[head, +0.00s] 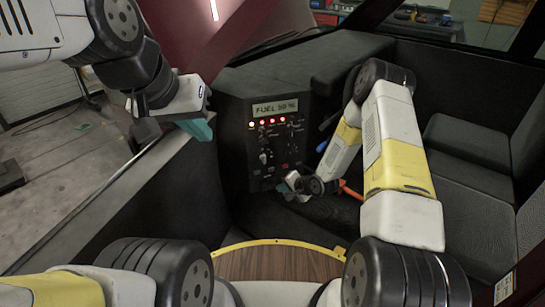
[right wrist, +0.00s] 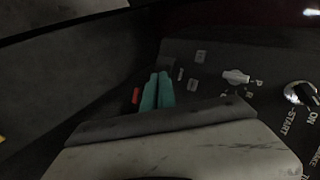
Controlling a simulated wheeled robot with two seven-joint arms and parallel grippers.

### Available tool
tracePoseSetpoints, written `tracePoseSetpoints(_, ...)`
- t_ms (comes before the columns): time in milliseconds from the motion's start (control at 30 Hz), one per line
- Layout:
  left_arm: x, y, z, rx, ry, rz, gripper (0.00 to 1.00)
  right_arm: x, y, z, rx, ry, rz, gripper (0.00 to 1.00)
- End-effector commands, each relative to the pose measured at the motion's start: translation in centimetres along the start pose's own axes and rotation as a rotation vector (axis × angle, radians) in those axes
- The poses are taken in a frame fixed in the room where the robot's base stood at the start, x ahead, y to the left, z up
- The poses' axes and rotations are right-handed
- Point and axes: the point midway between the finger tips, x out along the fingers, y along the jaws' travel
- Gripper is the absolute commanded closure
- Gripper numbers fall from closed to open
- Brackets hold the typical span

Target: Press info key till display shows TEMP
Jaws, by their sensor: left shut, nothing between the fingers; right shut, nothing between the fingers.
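The display (head: 275,108) at the top of the black control panel (head: 240,150) reads FUEL and a percent value, which looks like 50. I cannot tell which key is the info key. My right gripper (head: 283,187) is shut and empty at the lower part of the panel. In the right wrist view its teal fingers (right wrist: 157,88) lie together beside small grey keys (right wrist: 200,57) and a red key (right wrist: 136,96); I cannot tell whether they touch the panel. My left gripper (head: 203,130) is shut and empty, left of the panel and apart from it.
Several red lights (head: 274,122) glow below the display. The right wrist view shows a white knob (right wrist: 236,77) and a START/ON knob (right wrist: 300,93). Dark seats (head: 465,140) stand on the right. A sloping dark side wall (head: 110,205) lies on the left.

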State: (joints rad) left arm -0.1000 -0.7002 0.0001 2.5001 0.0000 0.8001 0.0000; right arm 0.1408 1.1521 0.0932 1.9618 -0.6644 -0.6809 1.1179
Motion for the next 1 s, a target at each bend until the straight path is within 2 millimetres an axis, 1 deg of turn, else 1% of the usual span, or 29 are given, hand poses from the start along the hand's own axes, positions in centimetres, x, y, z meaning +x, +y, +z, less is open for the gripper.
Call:
tracePoseSetpoints(333, 0.0, 0.0, 0.0, 0.0, 0.0, 0.0, 1.0, 3.3, -2.5, -2.5, -0.005, 0.002, -0.002, 1.0)
tracePoseSetpoints(500, 0.0, 0.0, 0.0, 0.0, 0.0, 0.0, 1.0, 4.7, -3.4, -3.4, -0.001, 0.001, -0.001, 1.0)
tracePoseSetpoints(700, 0.0, 0.0, 0.0, 0.0, 0.0, 0.0, 1.0, 5.5, -4.0, -4.0, 0.0, 0.001, -0.001, 1.0)
tracePoseSetpoints(1000, 0.0, 0.0, 0.0, 0.0, 0.0, 0.0, 1.0, 5.6, -4.1, -4.1, 0.0, 0.001, 0.0, 1.0)
